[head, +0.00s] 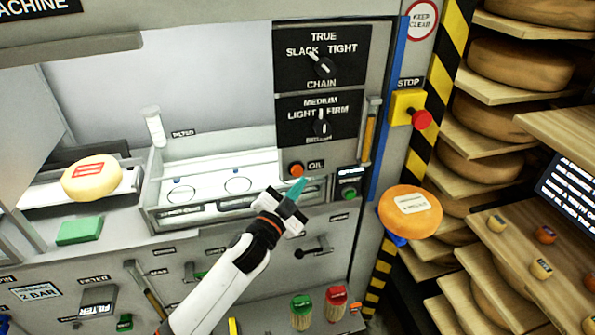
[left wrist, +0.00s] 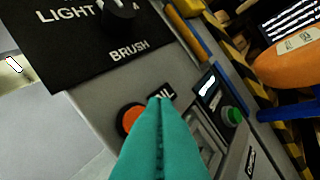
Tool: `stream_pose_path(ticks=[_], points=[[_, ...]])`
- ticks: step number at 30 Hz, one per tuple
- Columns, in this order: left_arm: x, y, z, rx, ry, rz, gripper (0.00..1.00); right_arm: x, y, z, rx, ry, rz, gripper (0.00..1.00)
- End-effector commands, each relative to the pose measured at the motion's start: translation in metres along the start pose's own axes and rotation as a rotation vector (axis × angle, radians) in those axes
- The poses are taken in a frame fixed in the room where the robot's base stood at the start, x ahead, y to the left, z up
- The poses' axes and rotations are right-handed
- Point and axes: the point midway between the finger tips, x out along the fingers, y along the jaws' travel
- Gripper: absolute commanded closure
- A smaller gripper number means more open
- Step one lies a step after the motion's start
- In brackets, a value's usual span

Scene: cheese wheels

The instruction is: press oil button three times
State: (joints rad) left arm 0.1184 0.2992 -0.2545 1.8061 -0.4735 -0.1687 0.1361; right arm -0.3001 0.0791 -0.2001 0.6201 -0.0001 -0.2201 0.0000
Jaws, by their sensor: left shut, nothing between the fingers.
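The oil button is a round orange button (head: 296,169) on the grey machine panel, left of the label "OIL" (head: 316,165). In the left wrist view the orange button (left wrist: 131,119) shows just left of my fingers, which hide part of it and part of the label. My left gripper (head: 298,186) is shut and empty, with its teal fingertips just below the button and label in the head view. Whether the tips touch the panel, I cannot tell. My right gripper is in neither view.
Above are the chain knob (head: 325,67) and brush knob (head: 322,127). A small display with a green button (head: 349,193) is to the right, then a yellow-handled tool (head: 369,138) and a red stop button (head: 422,119). An orange cheese wheel (head: 410,212) stands at right.

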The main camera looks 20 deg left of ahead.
Motion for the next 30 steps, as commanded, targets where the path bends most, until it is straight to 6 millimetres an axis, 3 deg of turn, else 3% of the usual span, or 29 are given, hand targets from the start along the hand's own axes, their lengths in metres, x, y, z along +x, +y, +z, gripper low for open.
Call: stream_pose_path(ticks=[12,30], points=[[-0.026,-0.018,0.018,0.000,0.002,0.000,1.00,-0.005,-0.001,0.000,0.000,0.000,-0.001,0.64],[-0.026,-0.019,0.019,0.001,0.001,0.000,1.00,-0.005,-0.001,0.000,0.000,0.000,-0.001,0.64]])
